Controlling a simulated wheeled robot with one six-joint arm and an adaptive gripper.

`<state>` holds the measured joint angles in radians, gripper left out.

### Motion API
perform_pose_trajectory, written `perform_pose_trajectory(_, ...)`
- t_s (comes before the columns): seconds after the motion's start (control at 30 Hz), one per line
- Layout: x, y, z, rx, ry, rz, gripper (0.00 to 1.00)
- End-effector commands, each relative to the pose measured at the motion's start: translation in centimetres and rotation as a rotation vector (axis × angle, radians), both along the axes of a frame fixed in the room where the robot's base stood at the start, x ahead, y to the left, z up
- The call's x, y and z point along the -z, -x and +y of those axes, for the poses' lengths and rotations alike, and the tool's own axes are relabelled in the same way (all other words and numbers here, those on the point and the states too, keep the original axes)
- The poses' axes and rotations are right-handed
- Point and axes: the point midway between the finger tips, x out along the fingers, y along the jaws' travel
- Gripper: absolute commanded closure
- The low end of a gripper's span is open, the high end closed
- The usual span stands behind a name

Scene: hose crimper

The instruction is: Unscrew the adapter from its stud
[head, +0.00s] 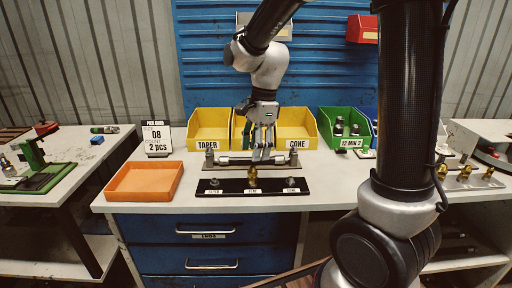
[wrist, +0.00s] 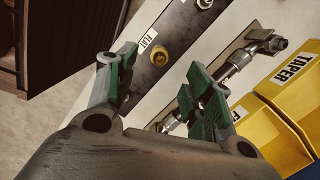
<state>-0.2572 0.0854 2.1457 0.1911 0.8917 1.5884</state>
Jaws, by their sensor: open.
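A small brass adapter (head: 253,177) stands upright on the middle stud of a black plate (head: 232,187) on the bench. In the wrist view the adapter (wrist: 160,56) shows from above beside a FLAT label, just past the gap between my fingertips. My gripper (head: 262,154) points down above the silver rod fixture (head: 235,159), behind the plate. In the wrist view my gripper (wrist: 160,72) is open with nothing between its fingertips. It is apart from the adapter. The stud under the adapter is hidden.
Yellow bins (head: 209,126) labelled TAPER and CONE stand behind the rod. A green bin (head: 343,128) is to the right. An orange tray (head: 144,181) lies at the left of the bench. Other studs stand on the plate's two ends. The bench front is clear.

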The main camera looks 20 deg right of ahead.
Motion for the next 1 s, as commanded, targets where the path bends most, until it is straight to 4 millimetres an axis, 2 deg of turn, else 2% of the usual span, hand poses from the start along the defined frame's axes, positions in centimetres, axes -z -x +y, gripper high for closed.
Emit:
perform_pose_trajectory(0.17, 1.2, 0.1, 0.1, 0.053, 0.002, 0.011, 0.48)
perform_pose_trajectory(0.4, 5.0, 0.2, 0.7, 0.049, 0.002, 0.011, 0.48)
perform_pose_trajectory(0.6, 7.2, 0.2, 1.0, 0.049, 0.002, 0.009, 0.48)
perform_pose_trajectory(0.93, 7.7, 0.1, 1.1, 0.048, 0.002, 0.007, 0.48)
perform_pose_trajectory(0.97, 7.7, 0.1, 1.1, 0.048, 0.002, 0.007, 0.50)
perform_pose_trajectory(1.0, 7.7, 0.1, 1.1, 0.048, 0.002, 0.007, 0.57)
